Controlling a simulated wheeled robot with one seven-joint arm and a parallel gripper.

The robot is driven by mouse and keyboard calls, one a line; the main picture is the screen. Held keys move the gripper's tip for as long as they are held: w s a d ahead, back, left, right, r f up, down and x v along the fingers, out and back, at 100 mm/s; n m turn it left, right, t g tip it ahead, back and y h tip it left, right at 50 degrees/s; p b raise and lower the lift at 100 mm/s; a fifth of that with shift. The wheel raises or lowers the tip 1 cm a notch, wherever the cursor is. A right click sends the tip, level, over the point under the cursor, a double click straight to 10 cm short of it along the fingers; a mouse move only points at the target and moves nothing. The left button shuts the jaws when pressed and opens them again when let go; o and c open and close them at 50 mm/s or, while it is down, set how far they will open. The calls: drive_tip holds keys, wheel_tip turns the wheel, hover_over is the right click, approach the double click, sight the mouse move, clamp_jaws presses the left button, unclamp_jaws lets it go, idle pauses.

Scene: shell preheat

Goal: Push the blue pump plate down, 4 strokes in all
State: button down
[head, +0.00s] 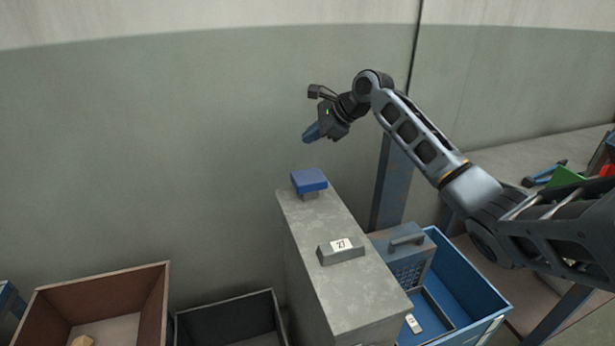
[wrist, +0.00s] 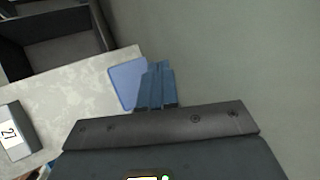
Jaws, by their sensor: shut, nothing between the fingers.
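The blue pump plate (head: 309,180) sits on a short stem at the far end of the top of a grey block. In the head view a gap shows between the plate's underside and the block top. My gripper (head: 311,134) is shut and empty, above the plate and apart from it, with its blue fingers pointing down. In the wrist view the closed fingers (wrist: 157,86) cover the right part of the plate (wrist: 126,82). The stem is mostly hidden under the plate.
The grey block (head: 340,289) carries a sign marked 27 (head: 341,249). A blue crate (head: 466,281) stands to its right. A brown box (head: 150,305) and a dark box (head: 235,322) stand to its left. A plain wall lies behind.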

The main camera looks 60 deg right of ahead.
drive_tip(key=b, duration=0.8)
hover_over(311, 177)
drive_tip(key=shift+f, duration=4.4)
drive_tip(key=shift+s+f+p, duration=0.1)
drive_tip(key=shift+f+p, duration=0.35)
drive_tip(key=shift+f, duration=1.7)
drive_tip(key=shift+r, duration=0.1)
drive_tip(key=shift+r+p, duration=2.1)
drive_tip(key=shift+p, duration=0.6)
